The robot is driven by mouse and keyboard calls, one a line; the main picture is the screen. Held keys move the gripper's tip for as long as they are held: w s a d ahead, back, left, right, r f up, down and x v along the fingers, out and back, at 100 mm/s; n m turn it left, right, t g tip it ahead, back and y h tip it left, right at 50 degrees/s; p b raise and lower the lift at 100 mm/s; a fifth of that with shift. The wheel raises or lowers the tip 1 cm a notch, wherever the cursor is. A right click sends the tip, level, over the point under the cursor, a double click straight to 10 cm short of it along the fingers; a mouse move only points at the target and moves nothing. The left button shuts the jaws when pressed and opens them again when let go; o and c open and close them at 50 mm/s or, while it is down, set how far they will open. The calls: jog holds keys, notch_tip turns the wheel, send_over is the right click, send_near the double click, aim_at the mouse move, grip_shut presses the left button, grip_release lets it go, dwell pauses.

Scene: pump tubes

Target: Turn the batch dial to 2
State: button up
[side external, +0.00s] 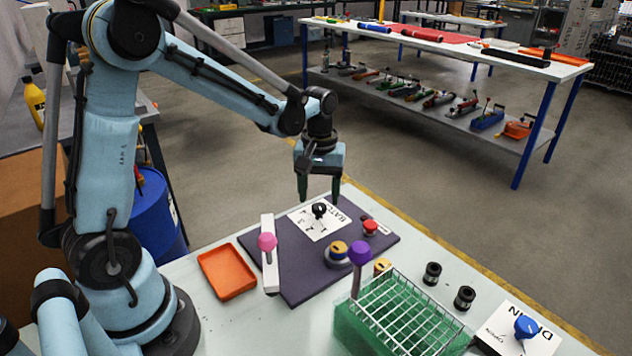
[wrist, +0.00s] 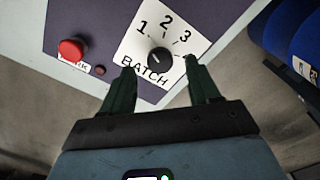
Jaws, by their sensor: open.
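The batch dial (wrist: 160,59) is a round black knob on a white plate (wrist: 136,48) marked 1, 2, 3 and BATCH. It also shows in the side external view as a black knob (side external: 319,210) on its white plate (side external: 302,222). A small pale mark shows on the knob in the wrist view, but which number it points to is hard to tell. My gripper (side external: 320,196) is open above the plate, its dark green fingers apart over the dial. In the wrist view my gripper (wrist: 159,66) has a fingertip on either side of the dial; contact is not visible.
The purple panel (side external: 300,285) also carries a red button (side external: 370,228) and a yellow-topped knob (side external: 338,250). A pink-knobbed lever (side external: 267,242) and a purple-knobbed lever (side external: 359,253) stand nearby. An orange tray (side external: 227,272), green rack (side external: 350,332) and blue drain valve (side external: 526,327) surround them.

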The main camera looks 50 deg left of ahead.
aim_at(319, 212)
jog(key=shift+f, duration=1.4)
jog(key=c, duration=1)
jog(key=shift+c, duration=0.2)
jog(key=shift+m, duration=0.4)
jog(key=m, duration=0.3)
jog(key=shift+m, duration=2.5)
